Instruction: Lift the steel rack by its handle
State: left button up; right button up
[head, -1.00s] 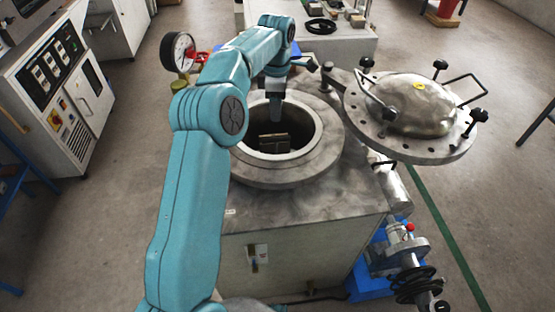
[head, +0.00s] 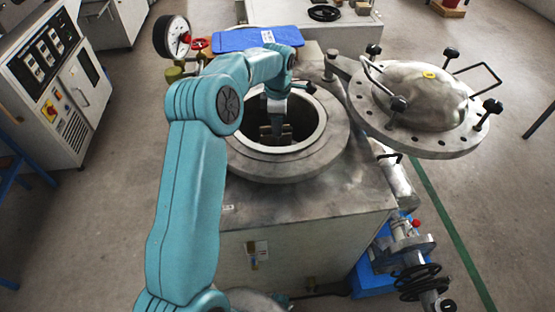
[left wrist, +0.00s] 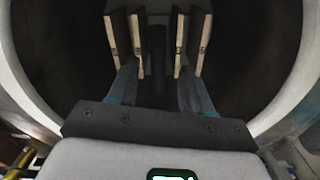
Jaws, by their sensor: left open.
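The steel rack (head: 265,133) sits down inside the round opening of the vessel, and it is mostly hidden in shadow and behind my gripper. In the left wrist view, slabs with tan edges (left wrist: 137,35) stand in pairs to either side of a dark upright bar (left wrist: 158,50), which looks like the rack's handle. My left gripper (head: 277,130) reaches down into the opening from above. In the left wrist view its two fingers (left wrist: 157,78) are apart, one on each side of the bar's line. I cannot tell whether they touch it. My right gripper is not in view.
The vessel's wide metal rim (head: 250,165) surrounds my gripper closely. The domed lid (head: 425,95) with handles and knobs is swung out to the right. A pressure gauge (head: 172,37) and a blue pad (head: 240,38) are behind. A control cabinet (head: 60,85) stands left.

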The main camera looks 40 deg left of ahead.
pick_arm(q)
notch_tip(320, 180, down, 5)
jog(key=shift+w+a+f+b, duration=0.1)
jog(key=shift+b, duration=0.35)
jog(key=shift+r, duration=0.2)
jog(key=shift+c, duration=0.7)
grip_shut()
jog(key=shift+r, duration=0.1)
dwell(0.3)
